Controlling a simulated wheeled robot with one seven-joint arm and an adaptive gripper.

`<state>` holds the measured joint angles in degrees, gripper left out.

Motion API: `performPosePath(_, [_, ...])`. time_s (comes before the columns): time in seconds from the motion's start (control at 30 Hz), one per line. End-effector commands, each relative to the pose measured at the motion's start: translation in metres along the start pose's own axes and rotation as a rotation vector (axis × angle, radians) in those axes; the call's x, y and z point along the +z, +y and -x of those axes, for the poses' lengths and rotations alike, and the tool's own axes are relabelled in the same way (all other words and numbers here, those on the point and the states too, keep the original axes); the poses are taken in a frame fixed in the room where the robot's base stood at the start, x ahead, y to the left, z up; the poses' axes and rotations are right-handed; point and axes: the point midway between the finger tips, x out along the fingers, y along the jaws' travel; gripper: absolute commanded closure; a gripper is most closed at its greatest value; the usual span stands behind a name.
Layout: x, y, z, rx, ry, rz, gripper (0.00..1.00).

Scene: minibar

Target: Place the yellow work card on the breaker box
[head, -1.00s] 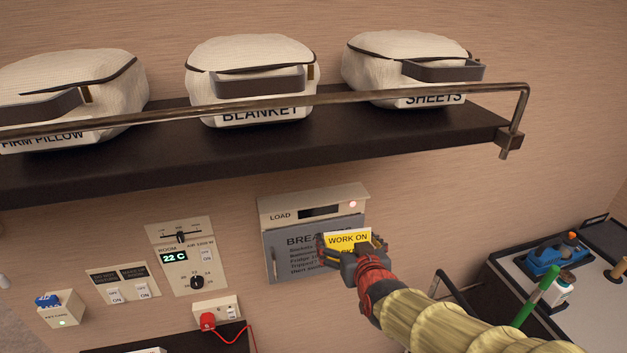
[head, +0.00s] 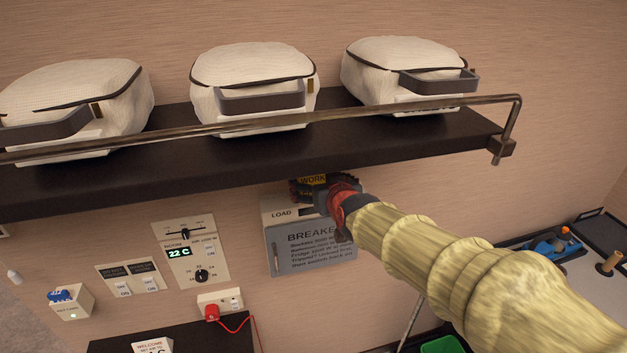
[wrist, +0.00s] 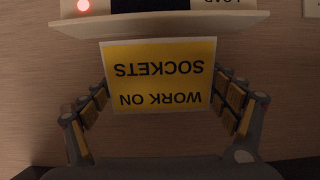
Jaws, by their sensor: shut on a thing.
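The yellow work card (wrist: 158,76) with a white border reads "WORK ON SOCKETS", upside down in the wrist view. My gripper (wrist: 160,105) has a finger at each side edge of the card and is shut on it. In the head view my gripper (head: 325,190) is at the top of the breaker box (head: 310,245), just below the shelf, and hides most of the card (head: 312,180).
A dark shelf (head: 250,155) with a metal rail (head: 260,128) and several cream bags runs close above my gripper. A thermostat panel (head: 190,252) and a socket with a red plug (head: 212,310) are to the left of the box. A worktop (head: 575,290) lies at right.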

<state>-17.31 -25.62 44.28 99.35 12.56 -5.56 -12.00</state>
Motion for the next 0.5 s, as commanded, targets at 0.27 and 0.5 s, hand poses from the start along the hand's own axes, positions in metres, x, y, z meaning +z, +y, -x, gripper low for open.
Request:
performPosePath(0.27, [-0.019,0.0,-0.046,0.0,-0.001,0.0,0.3])
performPosePath(0.5, [-0.011,0.0,-0.055,0.001,-0.002,0.001,0.3])
